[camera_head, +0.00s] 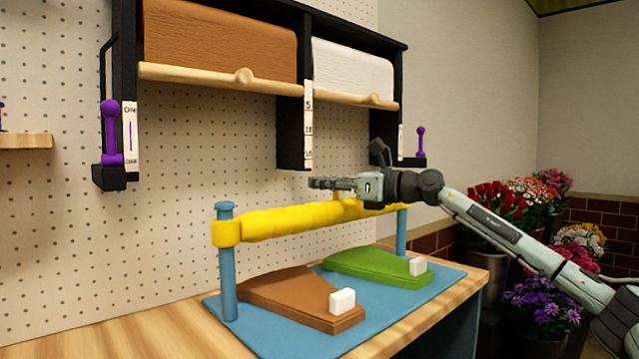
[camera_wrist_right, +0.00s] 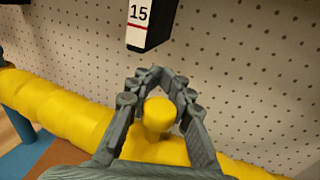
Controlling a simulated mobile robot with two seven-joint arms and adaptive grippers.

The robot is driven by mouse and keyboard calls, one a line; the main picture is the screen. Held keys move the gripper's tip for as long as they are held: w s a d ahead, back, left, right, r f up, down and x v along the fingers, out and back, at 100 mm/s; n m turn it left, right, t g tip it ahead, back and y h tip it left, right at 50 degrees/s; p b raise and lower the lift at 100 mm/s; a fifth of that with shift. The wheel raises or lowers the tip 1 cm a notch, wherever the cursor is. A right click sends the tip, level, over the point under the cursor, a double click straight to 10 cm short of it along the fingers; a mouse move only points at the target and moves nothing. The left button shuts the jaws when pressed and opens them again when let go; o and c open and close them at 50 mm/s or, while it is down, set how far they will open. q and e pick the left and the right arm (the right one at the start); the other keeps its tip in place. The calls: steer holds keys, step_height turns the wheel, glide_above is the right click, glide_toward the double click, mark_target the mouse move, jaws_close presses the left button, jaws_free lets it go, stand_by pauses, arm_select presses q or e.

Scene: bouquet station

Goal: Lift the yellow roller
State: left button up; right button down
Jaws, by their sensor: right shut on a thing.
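The yellow roller (camera_head: 290,219) runs level between two blue posts, the left post (camera_head: 229,275) and the right post (camera_head: 402,232). A yellow collar wraps the left post at the roller's end. My right gripper (camera_head: 320,184) is over the roller, right of its middle. In the right wrist view its fingers (camera_wrist_right: 166,80) close around a short yellow knob (camera_wrist_right: 158,112) that sticks up from the roller (camera_wrist_right: 85,120). The fingers hide part of the knob in the head view. My left gripper is not in view.
A blue base (camera_head: 390,310) on the wooden table carries a brown pedal (camera_head: 285,298) and a green pedal (camera_head: 365,264). A black rack with brown (camera_head: 220,40) and white (camera_head: 352,70) rolls hangs above; its scale post (camera_wrist_right: 140,20) ends near my gripper. Flowers (camera_head: 495,200) stand at right.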

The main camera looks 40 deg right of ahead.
steer(key=shift+d+r, duration=0.2)
steer(key=shift+r, duration=0.3)
steer(key=c, duration=1.4)
jaws_free()
steer(key=shift+a, duration=0.1)
steer(key=shift+o, duration=0.2)
steer(key=shift+f, duration=0.2)
